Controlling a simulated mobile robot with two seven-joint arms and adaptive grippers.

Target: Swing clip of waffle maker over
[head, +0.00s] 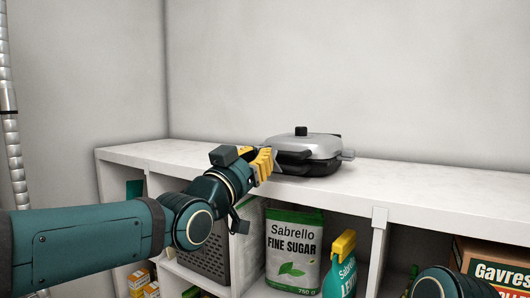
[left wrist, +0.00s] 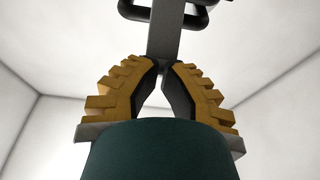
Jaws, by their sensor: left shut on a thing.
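The waffle maker (head: 308,147) stands closed on the white shelf top, with a silver lid, a black knob and black handles pointing left. My left gripper (head: 266,163) is at the handle end, on its left side. In the left wrist view, my left gripper (left wrist: 163,72) has its yellow-backed fingers shut on the end of a flat grey bar, which looks like the clip (left wrist: 165,32). Dark handle loops (left wrist: 190,18) show on both sides of it. In the head view the clip is largely hidden by the fingers. My right gripper is out of view.
The white shelf top (head: 440,190) is clear to the right of the waffle maker. Below are a sugar bag (head: 293,250), a teal bottle with a yellow cap (head: 342,265), a grey perforated basket (head: 207,260) and a box (head: 495,262). Walls stand behind and left.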

